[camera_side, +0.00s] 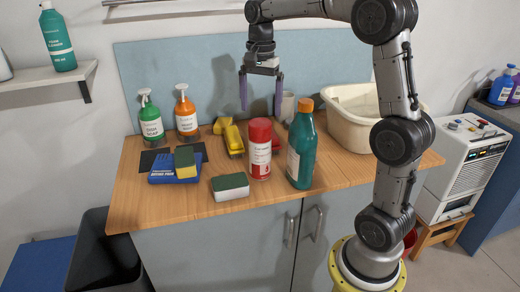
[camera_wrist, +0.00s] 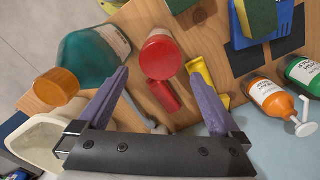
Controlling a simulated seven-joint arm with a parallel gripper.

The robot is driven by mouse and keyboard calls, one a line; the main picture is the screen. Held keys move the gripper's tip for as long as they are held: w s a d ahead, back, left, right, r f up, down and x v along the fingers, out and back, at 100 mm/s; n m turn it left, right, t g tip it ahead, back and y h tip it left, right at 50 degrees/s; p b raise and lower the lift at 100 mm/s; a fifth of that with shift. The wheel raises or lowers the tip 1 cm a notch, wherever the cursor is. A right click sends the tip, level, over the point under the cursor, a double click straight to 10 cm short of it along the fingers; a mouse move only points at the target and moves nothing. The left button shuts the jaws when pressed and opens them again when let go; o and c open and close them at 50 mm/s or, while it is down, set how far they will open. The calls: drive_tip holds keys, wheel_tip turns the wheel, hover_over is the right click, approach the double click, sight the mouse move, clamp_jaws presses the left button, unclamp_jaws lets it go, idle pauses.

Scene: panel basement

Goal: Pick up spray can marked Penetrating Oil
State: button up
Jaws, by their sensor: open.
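A red can with a white label (camera_side: 260,150) stands upright on the wooden counter, between a sponge and a teal bottle. Its label is too small to read, so I cannot confirm the Penetrating Oil marking. In the wrist view its round red top (camera_wrist: 158,52) shows between and just beyond the fingertips. My gripper (camera_side: 261,110) is open and empty, pointing down above the counter, higher than the can and apart from it. It also shows in the wrist view (camera_wrist: 157,75) with both purple fingers spread.
A teal bottle with an orange cap (camera_side: 302,152) stands close right of the can. A green-topped sponge (camera_side: 230,187) lies left, a yellow object (camera_side: 233,138) behind. Green (camera_side: 150,122) and orange (camera_side: 186,116) pump bottles stand back left; a cream basin (camera_side: 350,125) sits right.

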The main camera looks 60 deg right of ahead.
sight(261, 122)
wheel_tip(261, 122, down, 8)
drive_tip(key=shift+r, duration=0.2)
drive_tip(key=shift+a+f, duration=0.15)
drive_tip(key=shift+f, duration=1.2)
drive_tip(key=shift+a+f, duration=0.1)
drive_tip(key=shift+f, duration=1.25)
drive_tip(key=shift+r, duration=0.1)
drive_tip(key=c, duration=1.5)
